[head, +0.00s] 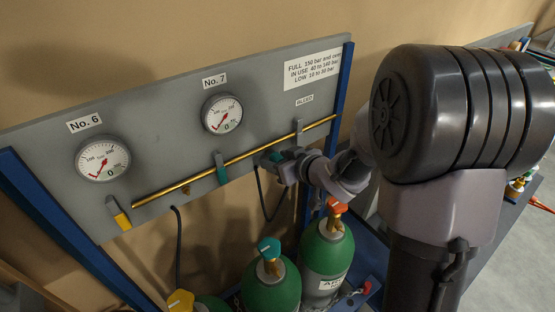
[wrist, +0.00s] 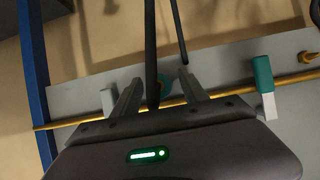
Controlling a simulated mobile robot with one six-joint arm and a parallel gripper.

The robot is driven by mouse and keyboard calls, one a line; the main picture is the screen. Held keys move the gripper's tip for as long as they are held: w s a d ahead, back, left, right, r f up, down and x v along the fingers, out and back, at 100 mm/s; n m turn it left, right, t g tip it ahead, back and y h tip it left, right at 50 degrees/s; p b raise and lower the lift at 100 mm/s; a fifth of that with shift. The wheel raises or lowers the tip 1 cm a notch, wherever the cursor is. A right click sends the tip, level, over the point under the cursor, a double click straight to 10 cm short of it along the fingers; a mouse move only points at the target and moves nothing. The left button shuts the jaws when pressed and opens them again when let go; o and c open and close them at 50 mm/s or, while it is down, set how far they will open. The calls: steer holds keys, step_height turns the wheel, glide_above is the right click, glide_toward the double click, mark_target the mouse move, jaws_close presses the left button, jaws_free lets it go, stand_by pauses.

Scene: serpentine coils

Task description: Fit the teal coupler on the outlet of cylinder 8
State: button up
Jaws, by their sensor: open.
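My gripper (head: 272,158) is in front of the grey panel, close to the brass pipe, between the teal-handled valve and the pale-handled valve. In the wrist view its two fingers (wrist: 161,82) are apart. A small teal round piece (wrist: 164,84), possibly the coupler, shows between the fingers, partly hidden by a dark hose. I cannot tell whether the fingers touch it. Green cylinders stand below: one with a teal top (head: 269,248), one with an orange top (head: 337,207) and one with a yellow top (head: 180,300). No number 8 is readable on them.
The grey panel (head: 60,195) carries gauges No. 6 (head: 103,159) and No. 7 (head: 222,114). The brass pipe (head: 165,190) has yellow (head: 119,215), teal (head: 221,170) and pale (head: 298,128) handles. A dark hose (head: 178,245) hangs at left. Blue posts (head: 345,80) flank the panel.

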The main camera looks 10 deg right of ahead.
jaws_close()
steer(key=s, duration=0.1)
steer(key=s+d, duration=0.1)
steer(key=s, duration=0.2)
steer(key=shift+s+d, duration=0.25)
steer(key=shift+d, duration=0.15)
stand_by(0.4)
